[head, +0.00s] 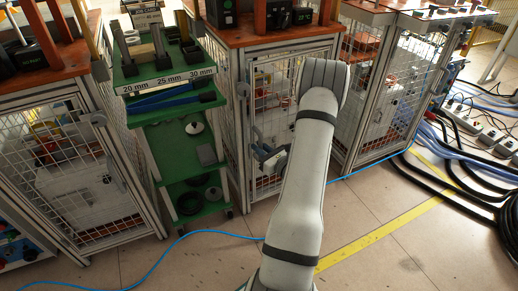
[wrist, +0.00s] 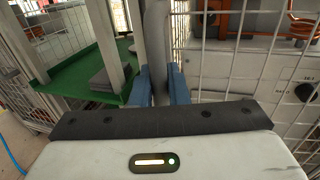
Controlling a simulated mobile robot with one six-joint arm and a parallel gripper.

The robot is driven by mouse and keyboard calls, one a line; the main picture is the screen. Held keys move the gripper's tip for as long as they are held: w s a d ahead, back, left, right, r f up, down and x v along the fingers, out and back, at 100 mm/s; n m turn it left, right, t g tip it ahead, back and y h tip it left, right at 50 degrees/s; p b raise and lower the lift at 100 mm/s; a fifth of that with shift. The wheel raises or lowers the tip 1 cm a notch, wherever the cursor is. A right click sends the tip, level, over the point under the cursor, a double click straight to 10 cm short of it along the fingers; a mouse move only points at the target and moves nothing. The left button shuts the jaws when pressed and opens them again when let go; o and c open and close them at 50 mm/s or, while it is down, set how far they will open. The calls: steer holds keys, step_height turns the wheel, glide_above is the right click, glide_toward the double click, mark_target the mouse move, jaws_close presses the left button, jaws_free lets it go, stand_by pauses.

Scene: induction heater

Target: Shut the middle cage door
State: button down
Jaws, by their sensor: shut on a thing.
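The middle cage (head: 240,150) stands under a wooden top, with a wire mesh door (head: 285,80) in a metal frame on its front. A grey upright handle (head: 243,90) is on the left side of this door. My gripper (head: 268,158) is low at the handle, in front of the door. In the wrist view my gripper (wrist: 158,92) has its blue fingers on both sides of the grey handle (wrist: 157,40), shut on it. The door mesh (wrist: 240,100) is to the right of the handle. The door looks near its frame, but I cannot tell whether a gap is left.
A green shelf cart (head: 165,140) stands left of the middle cage. The left cage (head: 70,180) and right cage (head: 385,100) flank them. A blue cable (head: 190,234) lies on the floor; thick black cables (head: 450,180) lie at the right.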

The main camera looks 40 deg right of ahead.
steer(key=shift+w+d+r, duration=0.1)
steer(key=shift+w, duration=1.5)
steer(key=c, duration=1.5)
jaws_free()
steer(key=s+p, duration=0.2)
steer(key=s, duration=0.5)
steer(key=shift+s+d, duration=0.15)
steer(key=shift+s, duration=0.2)
